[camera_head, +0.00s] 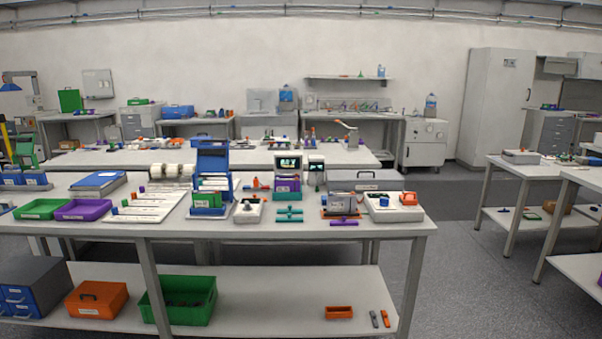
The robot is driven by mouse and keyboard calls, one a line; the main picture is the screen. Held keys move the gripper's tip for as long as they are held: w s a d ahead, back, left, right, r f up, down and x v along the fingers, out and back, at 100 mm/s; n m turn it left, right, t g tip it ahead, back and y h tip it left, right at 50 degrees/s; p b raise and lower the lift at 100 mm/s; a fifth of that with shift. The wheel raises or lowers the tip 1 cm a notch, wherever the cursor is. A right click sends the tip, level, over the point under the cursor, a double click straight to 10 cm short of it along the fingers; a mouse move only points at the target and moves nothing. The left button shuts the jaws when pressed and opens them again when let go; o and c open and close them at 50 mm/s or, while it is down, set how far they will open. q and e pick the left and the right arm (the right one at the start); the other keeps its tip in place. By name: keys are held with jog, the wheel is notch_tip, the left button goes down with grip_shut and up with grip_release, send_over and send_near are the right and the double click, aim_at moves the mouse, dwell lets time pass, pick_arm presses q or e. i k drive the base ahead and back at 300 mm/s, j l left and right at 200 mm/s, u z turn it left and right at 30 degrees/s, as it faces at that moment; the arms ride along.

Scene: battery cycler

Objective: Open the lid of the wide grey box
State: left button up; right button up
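A wide, low grey box (365,183) with a small label on its front stands at the back right of the near table (300,230). Its lid looks shut. A white device with a red part and a grey device stand in front of it and hide some of its lower front. Neither of my grippers is in view, and nothing is seen touching the box.
The white device (393,212) and the grey device (340,203) stand at the near table's right end. Small screens (288,163) are left of the box. Another table (515,171) is at the right, with open floor (455,250) between.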

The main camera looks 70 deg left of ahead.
aim_at(332, 175)
jog(key=u, duration=1.9)
jog(key=i, duration=0.2)
